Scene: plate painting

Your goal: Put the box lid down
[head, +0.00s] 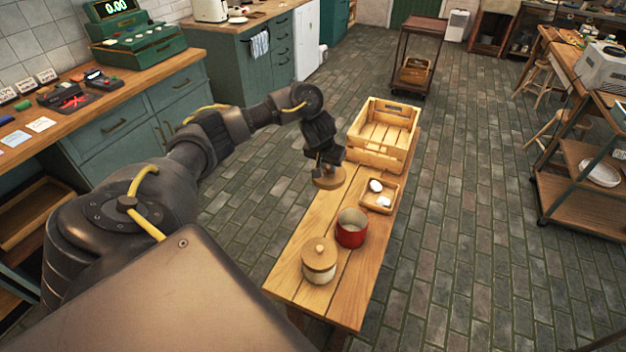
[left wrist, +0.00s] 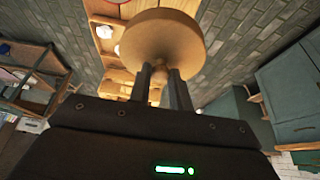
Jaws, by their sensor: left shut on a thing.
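A round, light-wood lid (head: 329,178) is in my left gripper (head: 325,164), beside the left edge of the wooden bench's far half. In the left wrist view the lid (left wrist: 160,38) fills the top middle, and the two fingers (left wrist: 163,76) are closed on its knob. The head view does not show clearly whether the lid touches the bench or hangs above it. A red round box (head: 351,228) stands open on the bench. A cream round box (head: 318,270) nearer to me has its wooden lid on. My right gripper is not in view.
The wooden bench (head: 291,231) also bears a slatted crate (head: 405,151) at its far end and a small tray (head: 368,202) with white egg-like things (head: 376,186). Bare planks show left of the tray and red box. A green counter is at the left.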

